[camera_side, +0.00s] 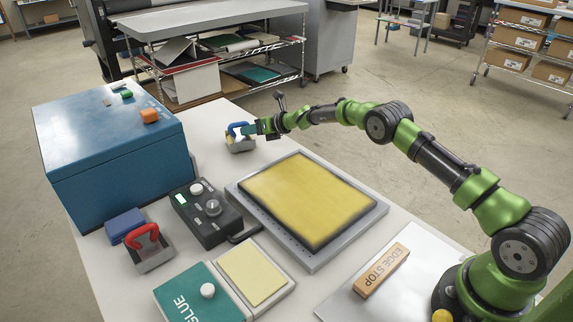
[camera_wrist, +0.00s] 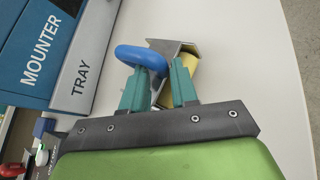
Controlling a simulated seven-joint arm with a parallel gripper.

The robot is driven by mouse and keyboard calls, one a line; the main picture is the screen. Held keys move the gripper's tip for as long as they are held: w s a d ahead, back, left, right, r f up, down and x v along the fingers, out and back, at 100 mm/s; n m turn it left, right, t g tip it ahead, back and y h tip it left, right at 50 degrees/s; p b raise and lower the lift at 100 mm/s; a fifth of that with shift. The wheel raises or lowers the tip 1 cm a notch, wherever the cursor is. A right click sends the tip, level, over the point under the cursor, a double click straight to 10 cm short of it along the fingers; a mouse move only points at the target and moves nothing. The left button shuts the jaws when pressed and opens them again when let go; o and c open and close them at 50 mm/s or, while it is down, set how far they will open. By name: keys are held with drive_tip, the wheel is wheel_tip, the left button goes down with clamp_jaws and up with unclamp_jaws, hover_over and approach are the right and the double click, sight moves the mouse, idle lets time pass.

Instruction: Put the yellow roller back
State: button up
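The yellow roller (camera_wrist: 190,70) shows in the wrist view as a yellow cylinder, partly hidden by a finger and a grey metal bracket (camera_wrist: 173,46). A rounded blue handle (camera_wrist: 140,58) is beside it. In the side view the blue handle (camera_side: 237,130) and bracket (camera_side: 241,146) stand on the table's far part, right of the blue box. My gripper (camera_wrist: 160,84) has its teal fingers apart, with the left fingertip overlapping the handle in the picture. In the side view my gripper (camera_side: 255,129) is close at the handle's right; I cannot tell whether they touch.
The blue box (camera_side: 115,150), marked MOUNTER, stands left, with a grey strip marked TRAY (camera_wrist: 85,75). A plate with a yellow sheet (camera_side: 305,200) lies mid-table. A black control box (camera_side: 205,215), a red-handled tool (camera_side: 143,237) and a wooden edge stop (camera_side: 382,270) are nearer.

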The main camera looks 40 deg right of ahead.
drive_tip(key=o, duration=0.3)
